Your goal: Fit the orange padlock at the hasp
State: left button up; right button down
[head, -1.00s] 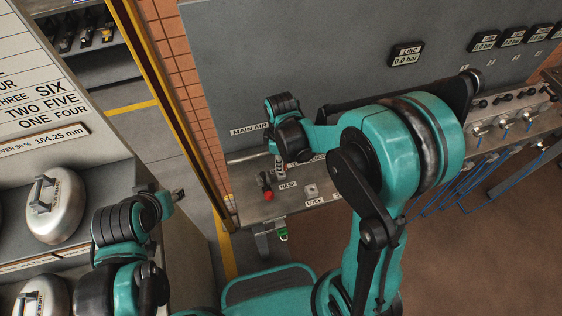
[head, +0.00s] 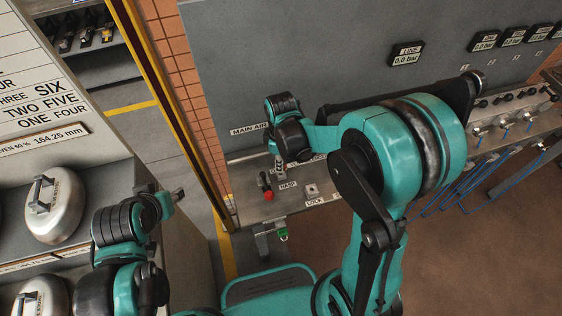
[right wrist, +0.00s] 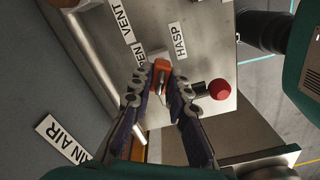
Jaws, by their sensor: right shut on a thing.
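The orange padlock (right wrist: 160,65) is between the fingertips of my right gripper (right wrist: 161,74) in the right wrist view. The fingers are shut on it and partly cover it. The HASP label (right wrist: 180,42) is just beyond the fingertips, and a red knob (right wrist: 219,89) is to their right. In the head view my right gripper (head: 280,166) is low over the panel shelf, near the HASP label (head: 288,186) and the red knob (head: 268,195). The padlock and hasp are not clear there. My left gripper (head: 178,195) is at the left, too small to read.
The grey panel (head: 300,50) stands behind the shelf. A LOCK label (head: 315,202) is right of HASP. A green tag-like thing (head: 282,234) hangs below the shelf edge. Silver domed parts (head: 54,205) stand on the left. Hoses (head: 470,180) hang at the right.

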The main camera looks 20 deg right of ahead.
jog(key=shift+f+b, duration=1.45)
jog(key=shift+f, duration=0.15)
jog(key=c, duration=1.4)
grip_release()
jog(key=shift+r, duration=0.1)
notch_tip(320, 180, up, 12)
